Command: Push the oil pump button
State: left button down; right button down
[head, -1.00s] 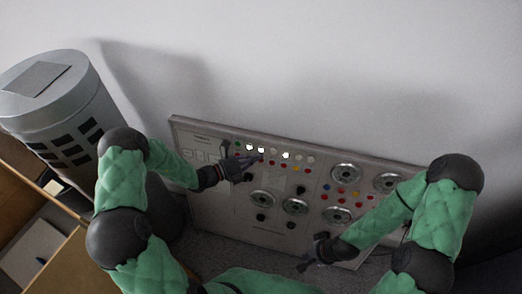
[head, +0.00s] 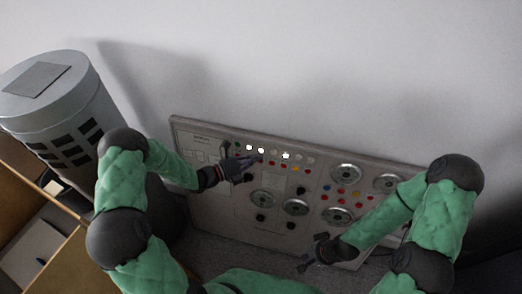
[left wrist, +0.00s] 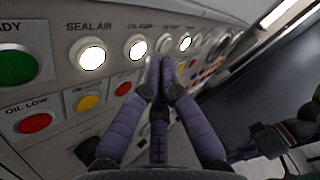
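The oil pump button (left wrist: 138,47) is a round, lit white button in the top row of the grey control panel (head: 210,215). Its label is only partly readable in the left wrist view. In the head view it is the second lit button (head: 261,151) from the left. My left gripper (head: 256,159) is at the panel's top row; in the left wrist view its purple fingertips (left wrist: 160,68) are together and empty, just right of and below the button. I cannot tell whether they touch the panel. My right gripper (head: 308,258) hangs low before the panel; its fingers are too small to judge.
The lit seal air button (left wrist: 92,55) and green ready button (left wrist: 18,62) are left of the oil pump button. Yellow (left wrist: 88,103) and red (left wrist: 36,123) lights sit below. Round gauges (head: 346,173) fill the panel's right. A grey cylinder (head: 55,105) stands at left.

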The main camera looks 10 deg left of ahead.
pick_arm(q)
jog(key=shift+w, duration=0.25)
jog(key=shift+w, duration=0.2)
jog(key=shift+w+f, duration=0.15)
jog(key=shift+w, duration=0.2)
dwell(0.9)
jog(key=shift+s, duration=0.2)
jog(key=shift+s+p, duration=0.6)
jog(key=s+p, duration=0.1)
jog(key=s, duration=0.1)
jog(key=s+r+p, duration=0.1)
jog(key=s+p, duration=0.1)
jog(key=s, duration=0.1)
jog(key=shift+r, duration=0.15)
dwell(0.3)
